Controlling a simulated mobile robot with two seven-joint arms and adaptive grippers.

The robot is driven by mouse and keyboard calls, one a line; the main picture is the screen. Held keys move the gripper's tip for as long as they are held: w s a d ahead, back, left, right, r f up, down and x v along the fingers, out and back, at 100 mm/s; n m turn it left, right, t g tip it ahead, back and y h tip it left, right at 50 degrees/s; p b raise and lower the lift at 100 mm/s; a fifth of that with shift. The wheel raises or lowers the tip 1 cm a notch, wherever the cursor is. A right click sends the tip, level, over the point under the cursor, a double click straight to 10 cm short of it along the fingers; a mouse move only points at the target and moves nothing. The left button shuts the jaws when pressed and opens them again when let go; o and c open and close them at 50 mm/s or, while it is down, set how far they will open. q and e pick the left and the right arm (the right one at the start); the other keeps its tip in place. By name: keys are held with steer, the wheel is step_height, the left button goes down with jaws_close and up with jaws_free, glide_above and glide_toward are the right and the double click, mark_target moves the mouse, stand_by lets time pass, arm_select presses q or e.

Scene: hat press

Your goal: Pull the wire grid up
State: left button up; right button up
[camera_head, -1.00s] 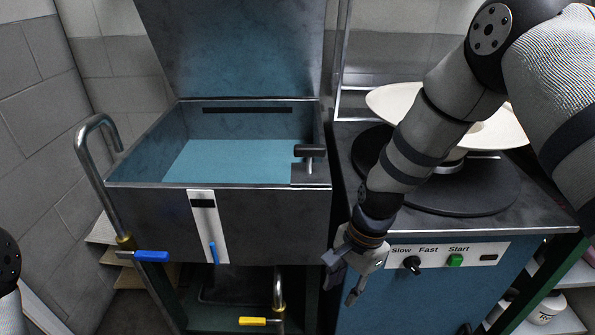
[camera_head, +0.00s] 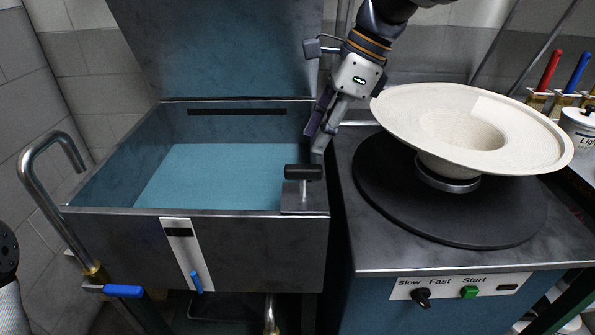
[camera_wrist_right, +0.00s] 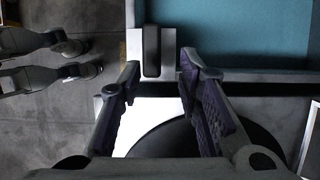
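A black bar handle (camera_head: 303,172) on a grey metal bracket stands at the right front corner of the open steel tank (camera_head: 270,225). I cannot make out the wire grid itself; a flat teal surface (camera_head: 215,175) fills the tank's inside. My right gripper (camera_head: 315,145) is open and empty, pointing down just behind and above the handle. In the right wrist view the handle (camera_wrist_right: 151,50) appears ahead between the two spread fingers (camera_wrist_right: 160,68), with no visible contact. My left gripper is out of view; only part of my left arm shows at the left edge.
The raised tank lid (camera_head: 215,50) stands behind. To the right, a cream wide-brimmed hat (camera_head: 415,105) sits over a black round plate (camera_head: 390,200) on a machine with a control panel (camera_head: 460,288). A bent metal pipe (camera_head: 40,190) rises at the left.

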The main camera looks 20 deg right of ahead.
mark_target(301, 175)
steer(key=x, duration=0.7)
steer(key=s+x, duration=0.1)
steer(key=x, duration=0.3)
steer(key=shift+a+f+b, duration=0.1)
steer(key=shift+a+b, duration=0.15)
steer(key=shift+b, duration=0.05)
jaws_close()
